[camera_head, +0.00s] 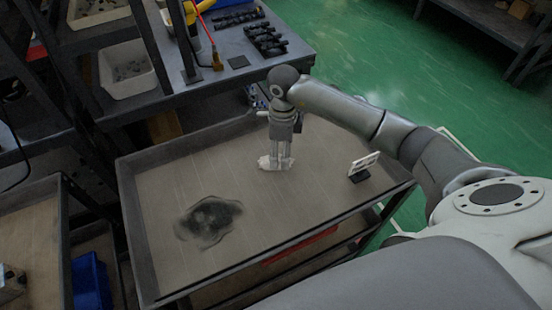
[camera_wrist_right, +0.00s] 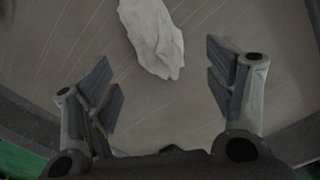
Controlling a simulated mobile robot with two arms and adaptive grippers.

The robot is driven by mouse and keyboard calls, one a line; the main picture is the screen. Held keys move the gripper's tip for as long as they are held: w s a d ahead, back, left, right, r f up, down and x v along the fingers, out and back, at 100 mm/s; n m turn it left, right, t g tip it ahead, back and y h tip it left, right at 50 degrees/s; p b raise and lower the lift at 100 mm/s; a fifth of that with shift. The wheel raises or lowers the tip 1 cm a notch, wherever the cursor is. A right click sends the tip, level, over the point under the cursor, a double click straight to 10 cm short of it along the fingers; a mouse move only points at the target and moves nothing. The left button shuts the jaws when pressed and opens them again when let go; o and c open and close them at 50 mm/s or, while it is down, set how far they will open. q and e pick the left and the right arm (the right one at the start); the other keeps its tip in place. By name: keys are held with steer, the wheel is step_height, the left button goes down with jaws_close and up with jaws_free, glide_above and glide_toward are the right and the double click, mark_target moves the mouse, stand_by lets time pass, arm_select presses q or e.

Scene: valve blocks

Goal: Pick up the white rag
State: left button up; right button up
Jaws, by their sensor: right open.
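The white rag (camera_head: 264,162) lies crumpled on the tray-like cart top (camera_head: 180,170). In the head view it is partly hidden behind my right gripper (camera_head: 280,163), which points down right beside it. In the right wrist view the rag (camera_wrist_right: 153,38) lies at the top, a little beyond the fingertips and roughly between them. My right gripper (camera_wrist_right: 162,85) is open there, with nothing between its fingers. I cannot tell from these views how high the fingertips are above the surface. My left gripper does not show.
A dark stain (camera_head: 210,220) marks the cart top at left. A small stand with a white card (camera_head: 362,167) is near the right rim. A grey workbench (camera_head: 235,60) with black parts stands behind, with white bins (camera_head: 127,70) at its left. Raised rims edge the cart top.

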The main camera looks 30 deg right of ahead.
step_height(320, 180, down, 3)
steer(key=shift+a+f, duration=0.1)
steer(key=shift+f, duration=0.1)
steer(key=c, duration=1)
steer(key=shift+r, duration=0.1)
steer(key=shift+r, duration=0.6)
steer(key=s+a+r, duration=0.2)
steer(key=s+r, duration=0.2)
steer(key=s+a+r+b, duration=0.1)
steer(key=s+a+r, duration=0.1)
steer(key=s+r, duration=0.1)
steer(key=s+a+r+b, duration=0.1)
steer(key=s+a+r, duration=0.1)
steer(key=s+r, duration=0.2)
steer(key=shift+s+a+r, duration=0.35)
steer(key=shift+s+a, duration=0.05)
steer(key=shift+s, duration=0.3)
